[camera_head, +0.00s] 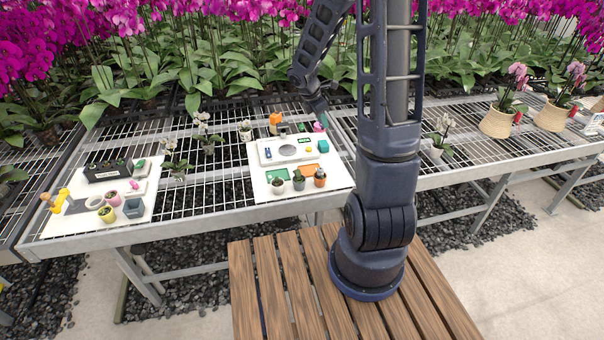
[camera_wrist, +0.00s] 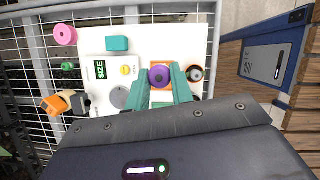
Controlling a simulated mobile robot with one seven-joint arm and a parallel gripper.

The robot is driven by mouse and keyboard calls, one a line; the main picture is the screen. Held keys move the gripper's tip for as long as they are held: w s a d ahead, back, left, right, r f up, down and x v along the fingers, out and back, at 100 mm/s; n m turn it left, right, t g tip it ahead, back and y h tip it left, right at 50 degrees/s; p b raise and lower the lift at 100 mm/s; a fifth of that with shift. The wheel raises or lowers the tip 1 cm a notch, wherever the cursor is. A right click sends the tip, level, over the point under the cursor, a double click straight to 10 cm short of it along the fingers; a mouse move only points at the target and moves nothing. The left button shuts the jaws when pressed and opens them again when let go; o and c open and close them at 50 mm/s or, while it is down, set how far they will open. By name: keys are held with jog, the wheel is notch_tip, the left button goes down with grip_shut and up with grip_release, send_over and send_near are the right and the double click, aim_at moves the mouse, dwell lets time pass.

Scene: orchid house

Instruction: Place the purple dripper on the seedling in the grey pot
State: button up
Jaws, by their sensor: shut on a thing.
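The purple dripper (camera_wrist: 159,77) is a round purple piece with a dark centre, seen between my fingertips in the wrist view. My gripper (camera_wrist: 162,85) has teal fingers and is shut on it, above the orange mat (camera_wrist: 168,65). The grey pot (camera_head: 299,183) appears to be the middle one of three small potted seedlings at that board's front edge. In the wrist view, only one pot (camera_wrist: 196,74) shows, right of my fingers; the others are hidden.
Another board (camera_head: 78,222) at left holds a dark caddy and several small pots.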

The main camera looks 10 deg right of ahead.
jog(key=s+a+r+m+g+y, duration=0.1)
jog(key=s+a+r+m+g, duration=0.25)
jog(key=s+a+m, duration=0.55)
jog(key=m, duration=0.2)
send_over(302, 182)
jog(key=w+a, duration=0.1)
jog(key=w, duration=0.1)
jog(key=shift+g, duration=0.35)
jog(key=f, duration=2)
jog(key=shift+s+a, duration=0.15)
jog(key=shift+s, duration=0.05)
jog(key=shift+f, duration=0.15)
jog(key=o, duration=1)
jog(key=shift+c, duration=0.2)
